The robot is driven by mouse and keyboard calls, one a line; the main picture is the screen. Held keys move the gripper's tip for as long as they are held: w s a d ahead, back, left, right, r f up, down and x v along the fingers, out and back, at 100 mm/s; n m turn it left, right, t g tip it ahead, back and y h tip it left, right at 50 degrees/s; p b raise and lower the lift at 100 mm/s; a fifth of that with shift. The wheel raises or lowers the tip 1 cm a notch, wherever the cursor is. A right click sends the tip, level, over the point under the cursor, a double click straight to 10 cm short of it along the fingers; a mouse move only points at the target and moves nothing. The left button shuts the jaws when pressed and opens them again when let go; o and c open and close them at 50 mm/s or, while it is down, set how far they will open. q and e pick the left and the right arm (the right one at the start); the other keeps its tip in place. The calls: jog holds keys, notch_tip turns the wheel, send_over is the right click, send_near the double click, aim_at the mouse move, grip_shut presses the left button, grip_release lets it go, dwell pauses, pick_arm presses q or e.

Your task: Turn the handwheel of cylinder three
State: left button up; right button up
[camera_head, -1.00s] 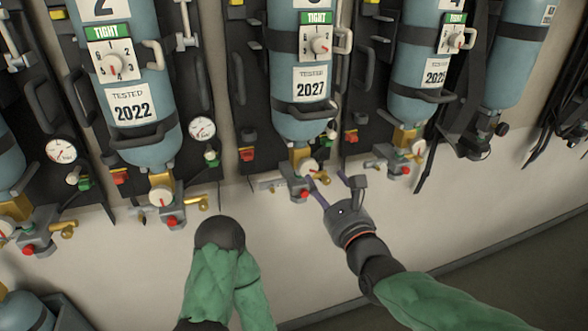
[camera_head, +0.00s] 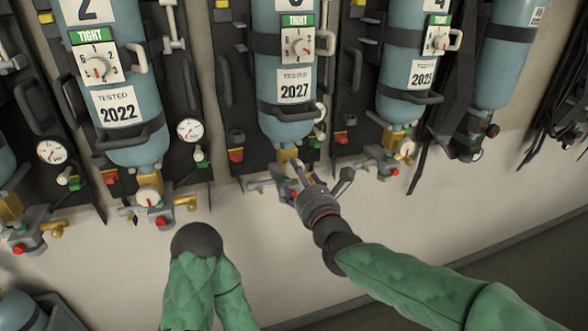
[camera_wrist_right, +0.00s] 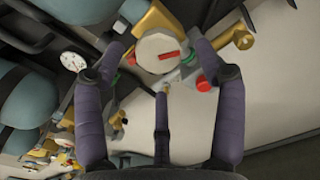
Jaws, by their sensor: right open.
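Cylinder three (camera_head: 284,80) is the blue cylinder in the middle of the head view, tagged TESTED 2027. Its valve is at its lower end. In the right wrist view its pale round handwheel (camera_wrist_right: 157,52) with a red mark shows close up. My right gripper (camera_head: 322,175) is open just below the cylinder and hides much of the valve in the head view. In the right wrist view its outer fingers (camera_wrist_right: 160,58) are spread to either side of the handwheel, with a third finger below; contact cannot be told. My left gripper does not show.
Cylinder two's side has a 2022 tag (camera_head: 117,105) and its own valve wheel (camera_head: 149,196). A 2025 cylinder (camera_head: 412,75) hangs to the right. A red knob (camera_wrist_right: 203,83) and brass fitting (camera_wrist_right: 235,37) sit close beside the handwheel. The pale wall (camera_head: 420,225) below is bare.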

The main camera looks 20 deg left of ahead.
aim_at(294, 177)
jog(key=shift+x, duration=2.25)
jog(key=c, duration=1.2)
